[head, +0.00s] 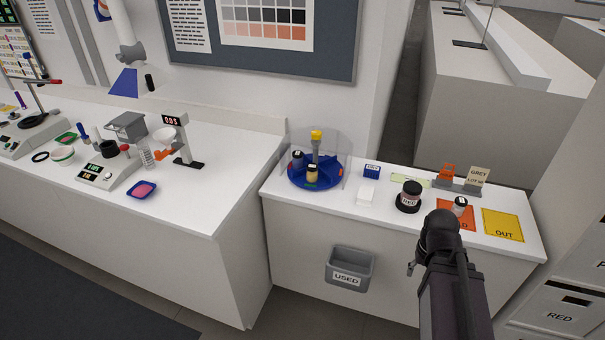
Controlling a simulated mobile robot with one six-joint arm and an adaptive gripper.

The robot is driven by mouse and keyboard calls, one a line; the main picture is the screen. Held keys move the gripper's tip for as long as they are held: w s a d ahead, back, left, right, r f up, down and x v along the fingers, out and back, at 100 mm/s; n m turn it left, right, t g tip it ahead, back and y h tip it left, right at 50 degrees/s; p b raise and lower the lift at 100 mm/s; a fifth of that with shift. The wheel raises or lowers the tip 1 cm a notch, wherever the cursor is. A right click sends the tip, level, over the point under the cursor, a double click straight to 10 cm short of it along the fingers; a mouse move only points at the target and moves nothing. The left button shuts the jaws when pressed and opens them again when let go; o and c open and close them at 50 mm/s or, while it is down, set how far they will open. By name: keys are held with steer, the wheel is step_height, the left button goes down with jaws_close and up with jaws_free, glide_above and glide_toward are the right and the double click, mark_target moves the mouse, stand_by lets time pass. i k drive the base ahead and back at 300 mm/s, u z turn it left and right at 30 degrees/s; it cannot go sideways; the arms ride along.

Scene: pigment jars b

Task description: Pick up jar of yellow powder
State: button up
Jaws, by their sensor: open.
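A small jar with yellow contents and a pale lid (312,174) stands at the front of a round blue carousel (327,186) on the right-hand counter. A second jar (297,158), bluish with a dark lid, stands behind it to the left. The carousel has a grey centre post with a yellow knob (316,135) and a clear curved guard around its back and sides. My gripper (411,267) shows only as a small part beside my dark arm at the lower right, well to the right of the yellow jar. Its fingertips are mostly hidden; I see nothing held.
A dark labelled jar (408,198), a blue box (372,171) and a white block (366,194) stand right of the carousel. An orange mat (452,221) bears a small jar (460,205); a yellow OUT mat (503,225) lies beside it. A grey USED bin (350,269) hangs in front.

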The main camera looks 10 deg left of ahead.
mark_target(312, 169)
steer(key=z, duration=0.1)
steer(key=i, duration=0.95)
steer(key=u, duration=0.05)
